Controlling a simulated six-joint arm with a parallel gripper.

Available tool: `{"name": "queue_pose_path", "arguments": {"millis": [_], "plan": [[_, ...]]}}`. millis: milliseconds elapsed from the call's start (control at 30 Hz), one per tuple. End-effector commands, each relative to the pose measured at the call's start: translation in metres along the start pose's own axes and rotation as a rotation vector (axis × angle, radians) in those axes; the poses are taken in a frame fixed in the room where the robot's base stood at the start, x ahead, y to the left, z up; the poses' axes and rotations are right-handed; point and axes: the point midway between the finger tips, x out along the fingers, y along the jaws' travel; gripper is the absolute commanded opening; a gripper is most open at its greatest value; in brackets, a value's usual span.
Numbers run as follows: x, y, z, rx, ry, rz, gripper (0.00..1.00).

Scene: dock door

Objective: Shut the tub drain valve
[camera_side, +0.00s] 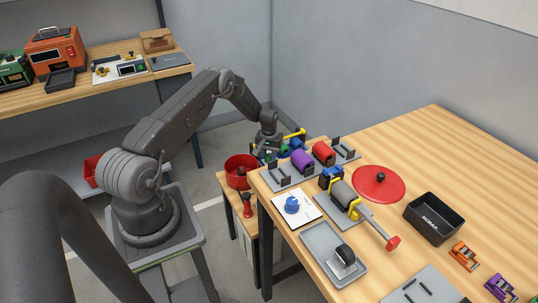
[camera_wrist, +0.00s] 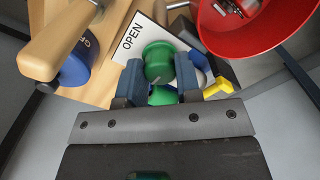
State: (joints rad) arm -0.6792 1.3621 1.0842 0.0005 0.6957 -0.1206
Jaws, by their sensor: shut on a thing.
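My gripper (camera_wrist: 158,75) is shut on a green rounded knob (camera_wrist: 158,60), which sits between its two blue-grey fingers in the wrist view. A white plate (camera_wrist: 133,37) lettered OPEN lies beside the knob. Whether the knob is the drain valve's handle, and how far it is turned, I cannot tell. A red round tub (camera_wrist: 262,30) stands at the upper right of the wrist view, apart from the fingers. In the side view my gripper (camera_side: 268,148) points down near the bench's far left corner, and the red tub (camera_side: 240,160) is just left of it.
A yellow handle (camera_wrist: 218,87) lies close to the right finger. A blue part (camera_wrist: 78,66) and a wooden handle (camera_wrist: 55,45) are at the left. In the side view, purple (camera_side: 302,162) and red (camera_side: 324,153) cylinders sit close by. The bench's back right is clear.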

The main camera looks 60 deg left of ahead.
Motion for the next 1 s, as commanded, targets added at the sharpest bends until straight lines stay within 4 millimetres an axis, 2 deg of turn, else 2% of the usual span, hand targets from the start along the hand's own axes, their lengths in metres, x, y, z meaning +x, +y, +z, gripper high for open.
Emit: {"name": "queue_pose_path", "arguments": {"millis": [267, 300, 567, 867, 1000], "plan": [[-0.001, 0.000, -0.001, -0.003, 0.003, 0.002, 0.08], [-0.001, 0.000, -0.001, -0.003, 0.003, 0.002, 0.32], [0.000, 0.000, -0.001, -0.002, 0.002, 0.001, 0.57], [-0.003, 0.000, 0.000, -0.001, 0.001, 0.001, 0.57], [-0.020, 0.000, -0.001, -0.001, 0.003, 0.001, 0.57]]}}
